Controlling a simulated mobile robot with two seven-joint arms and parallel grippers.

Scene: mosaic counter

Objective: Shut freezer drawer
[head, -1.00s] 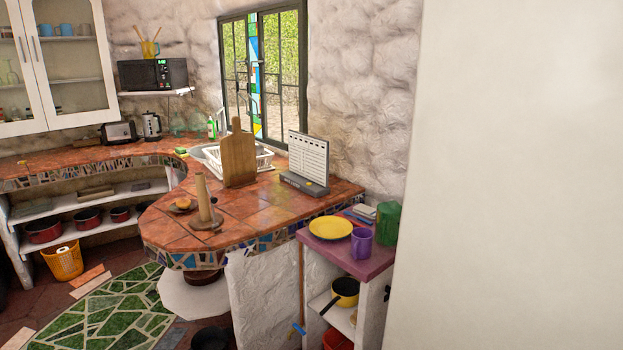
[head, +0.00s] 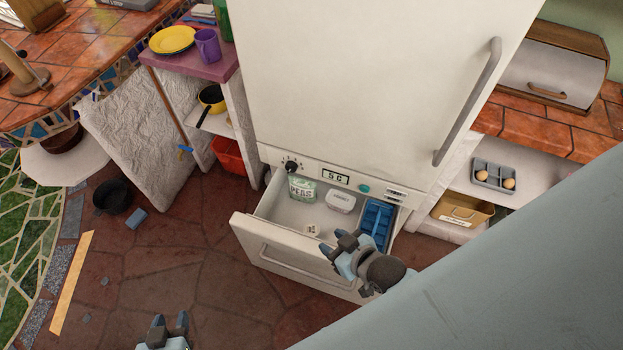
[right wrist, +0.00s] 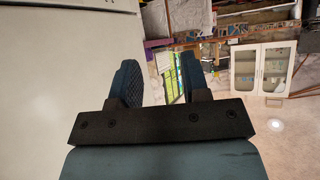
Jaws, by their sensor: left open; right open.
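The freezer drawer (head: 285,263) stands pulled out at the bottom of the white fridge (head: 370,80). A bar handle runs along its front. Inside are a peas bag (head: 302,189), a white tub (head: 341,202), a blue ice tray (head: 376,222) and a small pale item (head: 313,229). My right gripper (head: 334,243) is open, over the drawer's front edge near its right end in the head view; I cannot tell if it touches. It also shows open and empty in the right wrist view (right wrist: 160,65). My left gripper (head: 171,322) is open and empty over the floor.
A black pan (head: 111,197) and a small blue item (head: 136,219) lie on the floor at left. A purple-topped shelf (head: 190,65) stands left of the fridge. An egg tray (head: 493,177) sits on a shelf at right. The floor before the drawer looks clear.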

